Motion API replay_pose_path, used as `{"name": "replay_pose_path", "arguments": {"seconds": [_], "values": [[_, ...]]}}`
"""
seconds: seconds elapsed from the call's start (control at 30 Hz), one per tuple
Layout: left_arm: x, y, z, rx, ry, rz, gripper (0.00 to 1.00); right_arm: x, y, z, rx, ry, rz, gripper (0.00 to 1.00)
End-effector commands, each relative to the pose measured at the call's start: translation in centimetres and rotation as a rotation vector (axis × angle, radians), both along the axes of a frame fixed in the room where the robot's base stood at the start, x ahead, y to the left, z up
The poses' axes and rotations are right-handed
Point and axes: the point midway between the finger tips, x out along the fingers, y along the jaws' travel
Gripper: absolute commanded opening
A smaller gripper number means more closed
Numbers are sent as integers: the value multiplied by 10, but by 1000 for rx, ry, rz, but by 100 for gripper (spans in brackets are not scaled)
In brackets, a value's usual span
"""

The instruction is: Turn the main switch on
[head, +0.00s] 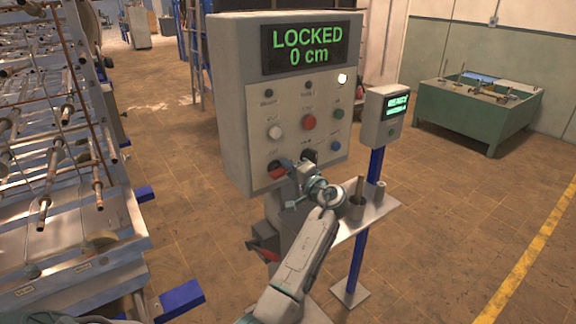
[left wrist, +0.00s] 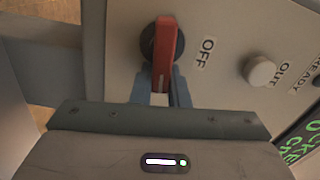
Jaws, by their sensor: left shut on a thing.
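The main switch is a red lever handle on a round black base, low on the left of the grey control box's front; it shows in the head view (head: 277,172) and in the left wrist view (left wrist: 166,50). A label reading OFF (left wrist: 205,53) is beside it. My left gripper (head: 285,166) is shut on the red handle. In the left wrist view its two fingers (left wrist: 161,88) are on either side of the handle's near end. My gripper partly covers the switch in the head view. My right gripper is not seen.
The control box (head: 235,110) has several buttons and a screen (head: 311,48) reading LOCKED 0 cm. A smaller box (head: 385,117) on a blue post and a small shelf (head: 375,212) stand to its right. A metal rack (head: 60,160) fills the left.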

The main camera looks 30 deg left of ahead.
Motion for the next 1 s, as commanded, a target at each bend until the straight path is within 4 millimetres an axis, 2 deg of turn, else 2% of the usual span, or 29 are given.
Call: {"name": "replay_pose_path", "arguments": {"seconds": [0.33,0.87,0.9,1.0], "values": [[0,0,-3,55,129,-1,0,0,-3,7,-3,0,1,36],[0,0,-4,64,152,-1,0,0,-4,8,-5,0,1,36],[0,0,-4,64,152,-1,16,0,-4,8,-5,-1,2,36],[0,0,-4,64,152,0,36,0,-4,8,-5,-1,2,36]]}}
